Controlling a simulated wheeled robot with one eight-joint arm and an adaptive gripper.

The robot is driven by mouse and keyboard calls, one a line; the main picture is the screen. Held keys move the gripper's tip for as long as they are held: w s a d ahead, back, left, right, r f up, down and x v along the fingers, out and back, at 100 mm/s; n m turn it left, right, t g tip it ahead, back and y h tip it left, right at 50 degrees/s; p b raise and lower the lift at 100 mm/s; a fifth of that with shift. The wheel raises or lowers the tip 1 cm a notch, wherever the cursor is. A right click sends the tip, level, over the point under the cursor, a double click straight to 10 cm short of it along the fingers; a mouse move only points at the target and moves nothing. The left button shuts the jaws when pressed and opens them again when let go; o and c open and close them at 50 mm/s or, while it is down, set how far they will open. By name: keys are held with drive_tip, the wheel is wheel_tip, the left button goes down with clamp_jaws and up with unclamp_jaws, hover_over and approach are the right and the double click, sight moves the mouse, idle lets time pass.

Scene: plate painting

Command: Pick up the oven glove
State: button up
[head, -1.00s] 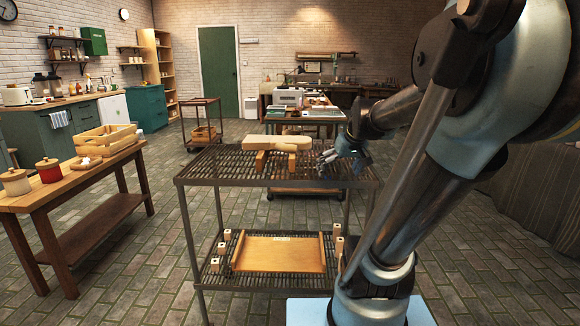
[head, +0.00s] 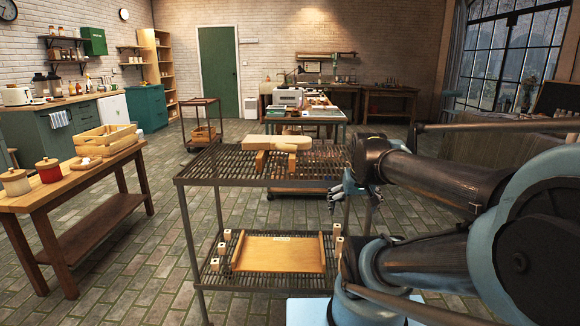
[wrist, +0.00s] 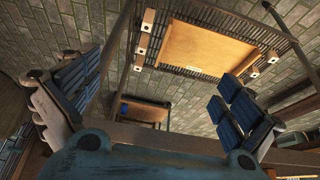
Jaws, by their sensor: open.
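A pale tan mitt-shaped piece, which looks like the oven glove (head: 274,142), lies across wooden supports (head: 262,160) on the top shelf of a metal rack cart. My gripper (head: 340,190) is at the right side of the cart, lower than the glove and apart from it. In the wrist view, my gripper (wrist: 160,100) is open, with its blue-padded fingers spread wide and nothing between them. The glove does not show in the wrist view.
The cart's top shelf (head: 215,165) is a dark grate. The lower shelf holds a wooden tray (head: 280,254) and small pale blocks (head: 217,264); the tray also shows in the wrist view (wrist: 205,52). A wooden table (head: 100,175) stands left, with floor between.

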drive_tip(key=s+f+g, duration=0.2)
drive_tip(key=s+f, duration=0.3)
drive_tip(key=s, duration=0.3)
drive_tip(key=w+a+r+n+g+y, duration=0.1)
drive_tip(key=w+a+r+n+y, duration=0.2)
drive_tip(key=w+r, duration=0.6)
drive_tip(key=w+a+r+n+g+y, duration=0.1)
drive_tip(key=w+a+r+n, duration=0.35)
drive_tip(key=w+r, duration=0.45)
drive_tip(key=w+r+n+y, duration=0.2)
drive_tip(key=w+r+n, duration=0.15)
drive_tip(key=w, duration=0.35)
drive_tip(key=w+a+r+n+y, duration=0.1)
drive_tip(key=w+r+n, duration=0.25)
drive_tip(key=w, duration=0.45)
drive_tip(key=w+r+n+y, duration=0.2)
drive_tip(key=w+r+n, duration=0.15)
drive_tip(key=w, duration=0.35)
approach(285, 139)
drive_tip(key=x, duration=0.4)
drive_tip(key=shift+f, duration=0.4)
drive_tip(key=shift+x, duration=2.6)
drive_tip(key=shift+s+a+r, duration=0.15)
drive_tip(key=shift+r, duration=0.05)
drive_tip(key=c, duration=0.9)
drive_tip(key=shift+c, duration=0.2)
wheel_tip(285, 139, up, 10)
